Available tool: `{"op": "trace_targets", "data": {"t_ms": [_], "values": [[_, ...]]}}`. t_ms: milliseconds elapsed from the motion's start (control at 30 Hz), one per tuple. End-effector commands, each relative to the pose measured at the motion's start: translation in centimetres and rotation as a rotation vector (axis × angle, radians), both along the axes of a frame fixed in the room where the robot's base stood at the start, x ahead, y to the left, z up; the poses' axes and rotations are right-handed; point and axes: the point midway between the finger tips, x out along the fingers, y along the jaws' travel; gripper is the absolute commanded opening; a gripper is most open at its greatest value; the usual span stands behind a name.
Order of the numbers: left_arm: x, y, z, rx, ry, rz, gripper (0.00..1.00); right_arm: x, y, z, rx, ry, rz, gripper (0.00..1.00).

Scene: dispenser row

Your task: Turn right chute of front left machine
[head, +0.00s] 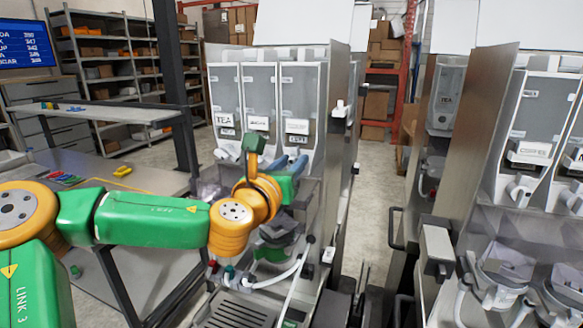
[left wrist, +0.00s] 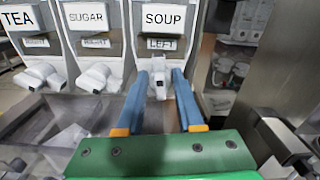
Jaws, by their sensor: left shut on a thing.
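The front left machine (head: 328,130) has three canisters labelled TEA, SUGAR and SOUP in a row, each with a white chute below. In the left wrist view the right chute (left wrist: 158,88) sits under the SOUP label, and the small tag above it reads LEFT. My left gripper (head: 289,164) is at this chute, with its blue fingers shut on the chute from both sides in the left wrist view (left wrist: 160,76). In the head view the fingers and wrist hide the chute. The tea chute (left wrist: 40,76) and sugar chute (left wrist: 98,77) are free, with tags reading RIGHT.
Below my left gripper are a mixing bowl (head: 277,232), white hoses and a drip grille (head: 235,312). A second machine (head: 525,200) stands to the right across a gap of floor. A table (head: 150,178) and shelves (head: 110,60) stand at left.

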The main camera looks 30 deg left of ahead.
Motion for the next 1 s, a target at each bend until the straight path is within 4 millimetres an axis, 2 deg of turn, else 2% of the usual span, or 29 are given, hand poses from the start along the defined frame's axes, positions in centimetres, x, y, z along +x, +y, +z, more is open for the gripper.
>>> {"op": "trace_targets", "data": {"t_ms": [33,300,1000], "values": [[0.0,0.0,-0.4,-0.033,-0.010,0.000,0.00,0.0,0.0,-0.8,0.000,0.000,0.000,0.00],[0.0,0.1,-0.5,-0.275,-0.069,-0.001,0.00,0.0,0.1,-3.1,0.001,-0.001,-0.001,0.00],[-0.1,0.3,-0.6,-0.923,-0.226,-0.003,0.00,0.1,0.1,-7.4,0.002,-0.001,-0.001,0.00]]}}
